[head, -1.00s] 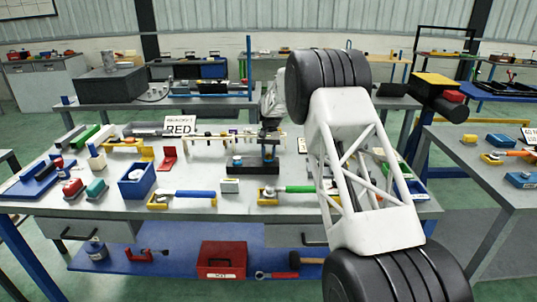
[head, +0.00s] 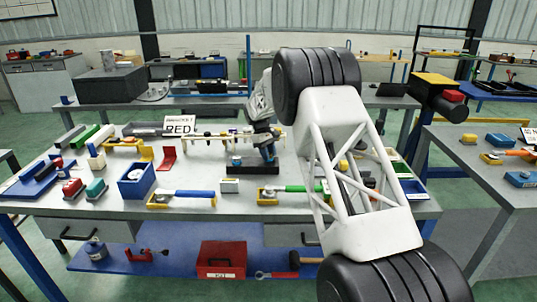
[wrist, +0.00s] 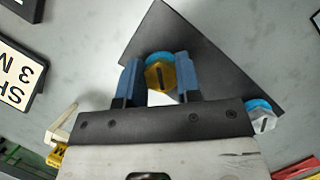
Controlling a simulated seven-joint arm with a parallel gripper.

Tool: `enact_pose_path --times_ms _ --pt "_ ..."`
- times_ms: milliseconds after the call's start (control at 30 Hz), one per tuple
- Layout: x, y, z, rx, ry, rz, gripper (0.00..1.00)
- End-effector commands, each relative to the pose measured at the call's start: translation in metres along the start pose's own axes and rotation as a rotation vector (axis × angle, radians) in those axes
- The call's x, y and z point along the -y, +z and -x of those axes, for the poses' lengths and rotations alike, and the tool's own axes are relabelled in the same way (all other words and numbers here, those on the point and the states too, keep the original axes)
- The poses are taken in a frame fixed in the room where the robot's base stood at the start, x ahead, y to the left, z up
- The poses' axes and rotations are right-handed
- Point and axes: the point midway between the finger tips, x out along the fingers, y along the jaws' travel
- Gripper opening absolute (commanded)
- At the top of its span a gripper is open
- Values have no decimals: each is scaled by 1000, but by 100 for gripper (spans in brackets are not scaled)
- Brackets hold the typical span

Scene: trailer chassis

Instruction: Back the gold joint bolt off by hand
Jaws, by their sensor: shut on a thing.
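The gold joint bolt (wrist: 159,78) shows a dark slot across its head and has a blue collar behind it. It sits between the two blue fingers of my gripper (wrist: 158,84) in the wrist view. The fingers are shut on it. A dark, flat-faced fixture (wrist: 205,60) lies behind the bolt. A silver bolt with a blue collar (wrist: 262,118) stands near its right corner. In the head view my gripper (head: 269,158) is at the dark fixture (head: 242,168) on the bench, tilted. The gold bolt cannot be made out there.
My white arm covers the right of the bench. A blue box (head: 137,182), a blue-handled tool (head: 195,194) and a green-handled tool (head: 300,189) lie at left and in front.

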Motion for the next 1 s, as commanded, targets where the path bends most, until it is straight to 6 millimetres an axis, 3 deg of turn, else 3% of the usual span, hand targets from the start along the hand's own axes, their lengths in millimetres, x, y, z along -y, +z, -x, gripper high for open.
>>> enact_pose_path --times_ms 633,667,800,1000 --pt "1 -1 -4 3 28 74 8" --pt "1 -1 -4 3 28 74 33" --pt "0 -1 -3 2 29 74 55" --pt "0 0 -1 1 30 73 57"
